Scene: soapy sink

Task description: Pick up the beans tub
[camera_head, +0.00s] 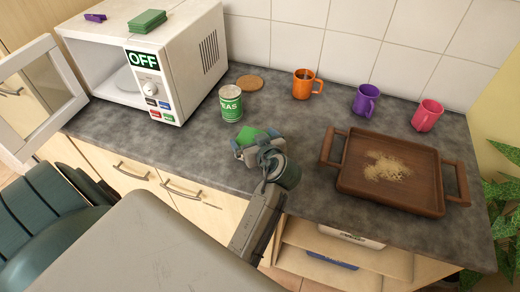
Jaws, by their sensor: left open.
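My left gripper (260,149) is open above the counter, in front of the microwave's right side. A bright green thing (247,135) shows just beyond and between its jaws. Most of it is hidden by the gripper, so I cannot tell whether it is the beans tub or whether the jaws touch it. A green and white can (231,104) stands upright behind the gripper, its visible letters reading "EAS". I see no label reading beans. My right gripper is not in view.
A white microwave (183,74) stands at the left with its door (42,97) open. Orange (301,87), purple (364,101) and pink (426,116) mugs stand at the back. A wooden tray (350,180) lies to the right. A round cork mat (250,83) lies behind the can.

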